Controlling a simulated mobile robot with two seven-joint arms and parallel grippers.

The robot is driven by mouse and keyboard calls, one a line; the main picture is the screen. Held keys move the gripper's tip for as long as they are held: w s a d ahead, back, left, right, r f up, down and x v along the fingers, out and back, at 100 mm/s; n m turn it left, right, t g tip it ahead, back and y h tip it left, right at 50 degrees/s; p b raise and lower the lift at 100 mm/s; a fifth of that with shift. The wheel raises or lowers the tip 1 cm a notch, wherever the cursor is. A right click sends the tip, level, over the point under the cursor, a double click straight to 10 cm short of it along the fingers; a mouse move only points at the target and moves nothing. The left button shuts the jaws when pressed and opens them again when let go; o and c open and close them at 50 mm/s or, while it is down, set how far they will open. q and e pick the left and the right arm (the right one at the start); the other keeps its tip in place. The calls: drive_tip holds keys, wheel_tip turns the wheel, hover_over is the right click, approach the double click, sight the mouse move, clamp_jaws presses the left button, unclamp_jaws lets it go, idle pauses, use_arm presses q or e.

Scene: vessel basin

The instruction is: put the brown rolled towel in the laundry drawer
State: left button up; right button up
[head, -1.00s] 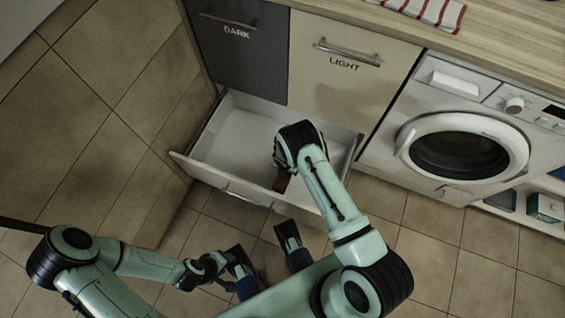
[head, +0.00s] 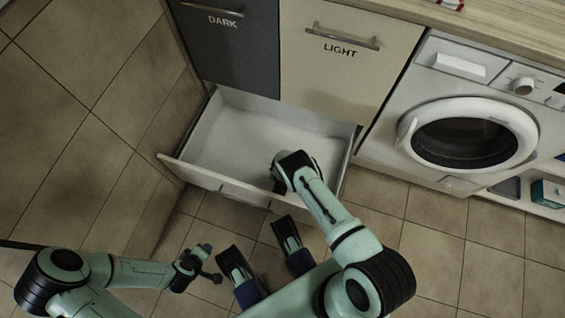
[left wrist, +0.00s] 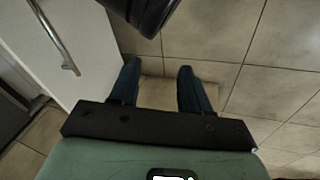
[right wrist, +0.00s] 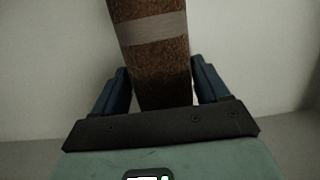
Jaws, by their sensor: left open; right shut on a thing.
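The brown rolled towel (right wrist: 155,85) with a pale band is between the fingers of my right gripper (right wrist: 160,66), which is shut on it. White drawer surfaces surround it in the right wrist view. In the head view my right wrist is over the front right part of the open laundry drawer (head: 240,135); it hides the right fingers and most of the towel. I cannot tell whether the towel touches the drawer floor. My left gripper (head: 262,255) is open and empty, outside the drawer front. Its spread fingers also show in the left wrist view (left wrist: 157,75).
Dark (head: 225,45) and light (head: 335,60) cabinet fronts stand above the drawer. A washing machine (head: 425,130) is to the right. The drawer's front handle (left wrist: 55,40) is beside my left gripper. Tiled floor (head: 420,240) lies open at the right.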

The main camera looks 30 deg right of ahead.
use_arm(q)
drive_tip(key=shift+s, duration=0.1)
use_arm(e)
drive_tip(key=o, duration=1.1)
drive_tip(key=shift+r, duration=0.15)
drive_tip(key=r+p, duration=0.1)
drive_tip(key=r, duration=0.2)
drive_tip(key=r+p, duration=0.2)
drive_tip(key=r, duration=0.2)
drive_tip(key=s+a+r+p, duration=0.1)
drive_tip(key=r, duration=0.2)
drive_tip(key=shift+a+r, duration=0.1)
drive_tip(key=shift+r, duration=0.2)
use_arm(q)
drive_tip(key=s+d+r+g+h, duration=0.1)
drive_tip(key=s+d+r+g, duration=0.1)
drive_tip(key=s+r, duration=0.3)
drive_tip(key=shift+s+d+r+m+p, duration=0.35)
drive_tip(key=shift+s+d, duration=0.55)
drive_tip(key=shift+s, duration=0.3)
use_arm(e)
drive_tip(key=shift+s+r, duration=0.1)
drive_tip(key=shift+r, duration=0.5)
use_arm(q)
drive_tip(key=shift+f, duration=0.15)
use_arm(e)
drive_tip(key=shift+a, duration=0.1)
